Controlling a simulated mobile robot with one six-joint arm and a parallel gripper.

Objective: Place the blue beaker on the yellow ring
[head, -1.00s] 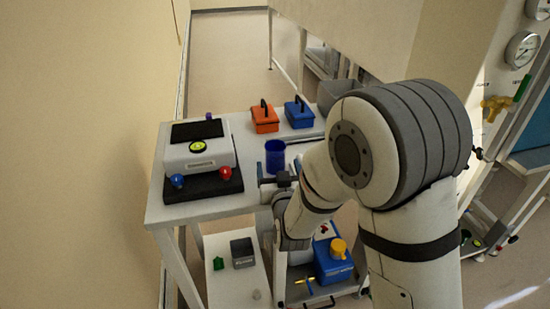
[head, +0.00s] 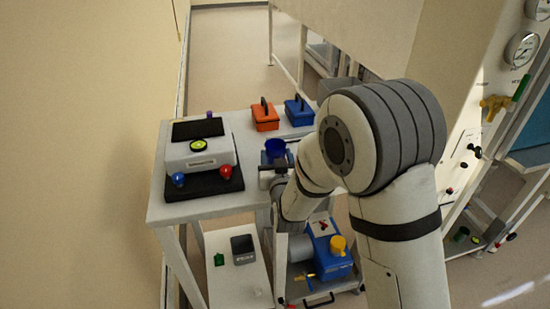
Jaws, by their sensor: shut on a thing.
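The blue beaker (head: 276,147) stands upright at the front right part of the white table, partly hidden behind my gripper. My gripper (head: 275,165) is at the beaker and shut on it, with the beaker's rim showing above. I cannot tell whether the beaker's base touches the table.
A white device on a black base (head: 200,165) with a blue and a red knob stands left on the white table (head: 195,208). An orange box (head: 265,117) and a blue box (head: 299,112) stand behind the beaker. A lower trolley holds a blue pump (head: 328,250).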

